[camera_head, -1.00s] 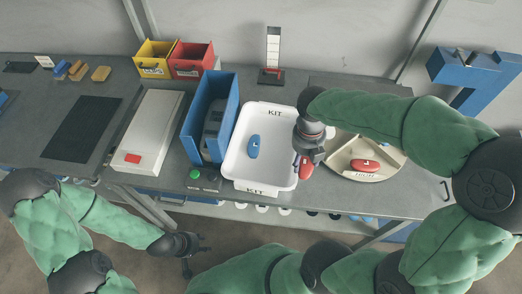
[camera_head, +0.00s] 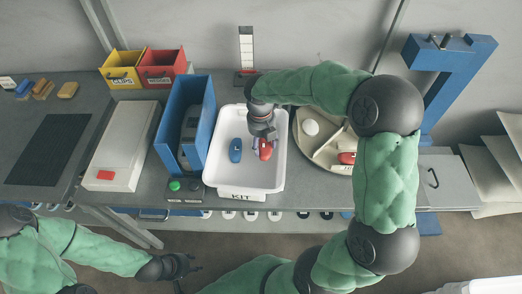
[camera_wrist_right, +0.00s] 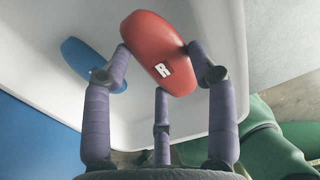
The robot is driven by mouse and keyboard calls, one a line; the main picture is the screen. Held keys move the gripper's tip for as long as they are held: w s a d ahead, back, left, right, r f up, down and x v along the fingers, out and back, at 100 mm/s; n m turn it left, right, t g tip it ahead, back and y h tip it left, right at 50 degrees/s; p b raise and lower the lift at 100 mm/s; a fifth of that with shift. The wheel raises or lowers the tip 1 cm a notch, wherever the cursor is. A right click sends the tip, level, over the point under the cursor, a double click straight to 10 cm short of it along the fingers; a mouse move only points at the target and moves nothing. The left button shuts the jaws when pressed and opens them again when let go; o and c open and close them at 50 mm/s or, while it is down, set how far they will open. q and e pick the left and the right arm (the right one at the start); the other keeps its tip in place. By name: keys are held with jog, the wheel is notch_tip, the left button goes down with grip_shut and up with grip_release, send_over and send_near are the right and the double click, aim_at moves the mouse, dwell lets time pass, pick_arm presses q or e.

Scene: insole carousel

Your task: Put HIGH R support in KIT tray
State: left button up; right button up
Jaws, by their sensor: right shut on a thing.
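A red support marked R (camera_wrist_right: 158,52) is held between the fingers of my right gripper (camera_wrist_right: 160,75). In the head view the same red support (camera_head: 266,149) shows just below my right gripper (camera_head: 262,137), over the inside of the white KIT tray (camera_head: 243,188). I cannot tell whether it touches the tray floor. A blue support (camera_head: 235,150) lies in the tray to its left; it also shows in the right wrist view (camera_wrist_right: 88,62). My left gripper (camera_head: 188,268) is low in front of the bench, away from the tray, its fingers apart and empty.
A round carousel (camera_head: 305,140) with another red support (camera_head: 346,158) and a white knob stands right of the tray. A tall blue box (camera_head: 170,137) stands close at the tray's left. Yellow (camera_head: 122,75) and red (camera_head: 163,72) bins are behind.

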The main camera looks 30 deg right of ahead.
aim_at(261, 143)
jog(key=shift+w+f, duration=0.3)
jog(key=shift+f, duration=0.1)
jog(key=f+b, duration=0.1)
jog(key=f, duration=0.2)
jog(key=shift+w+f+b, duration=0.2)
jog(key=shift+f+b, duration=0.05)
jog(key=shift+b, duration=0.15)
jog(key=shift+r, duration=0.1)
jog(key=o, duration=0.8)
jog(key=shift+o, duration=0.2)
